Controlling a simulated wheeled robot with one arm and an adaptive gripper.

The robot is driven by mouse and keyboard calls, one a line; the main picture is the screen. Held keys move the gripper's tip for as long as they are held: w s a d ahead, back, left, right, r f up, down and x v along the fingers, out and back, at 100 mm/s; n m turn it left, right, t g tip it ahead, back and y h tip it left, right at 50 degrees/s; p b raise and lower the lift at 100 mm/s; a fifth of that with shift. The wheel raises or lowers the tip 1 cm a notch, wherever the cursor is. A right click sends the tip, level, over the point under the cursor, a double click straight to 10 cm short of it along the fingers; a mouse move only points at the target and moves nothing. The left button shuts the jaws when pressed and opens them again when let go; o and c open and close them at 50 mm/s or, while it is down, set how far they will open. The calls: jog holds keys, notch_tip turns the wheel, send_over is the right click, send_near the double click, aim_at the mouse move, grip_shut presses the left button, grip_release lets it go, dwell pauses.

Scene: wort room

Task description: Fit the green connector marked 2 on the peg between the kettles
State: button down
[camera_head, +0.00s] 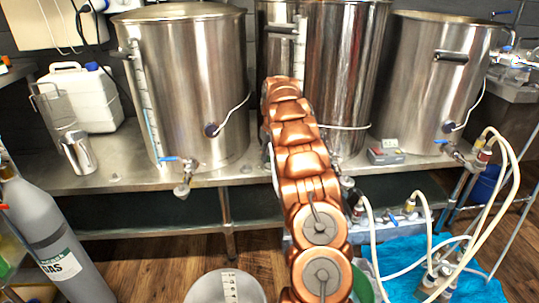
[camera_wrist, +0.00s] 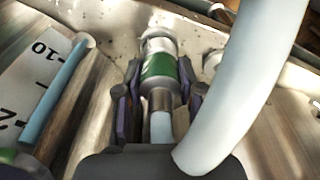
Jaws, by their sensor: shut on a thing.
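In the wrist view my gripper (camera_wrist: 157,103) is shut on a metal connector with a green band (camera_wrist: 159,66). A pale hose (camera_wrist: 225,95) loops across the right of that view, and a pale piece runs back from the connector between the fingers. Steel shows at the connector's far end, in line with it; I cannot tell whether this is its own collar or the peg. No number is readable on the band. In the head view my copper arm reaches to the gap between the left kettle (camera_head: 185,80) and the middle kettle (camera_head: 345,75), and hides the gripper and peg.
A scale strip (camera_wrist: 38,85) with a blue tube lies along the left in the wrist view. The right kettle (camera_head: 430,85), a grey box (camera_head: 385,152) and a white jug (camera_head: 85,100) stand on the bench. Hoses and fittings lie on a blue cloth (camera_head: 400,265). A gas cylinder (camera_head: 50,240) stands left.

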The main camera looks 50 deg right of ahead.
jog(key=shift+f, duration=0.15)
jog(key=c, duration=0.6)
grip_release()
jog(key=shift+c, duration=0.2)
jog(key=shift+w+r, duration=0.15)
jog(key=shift+r, duration=4.7)
jog(key=shift+r, duration=0.2)
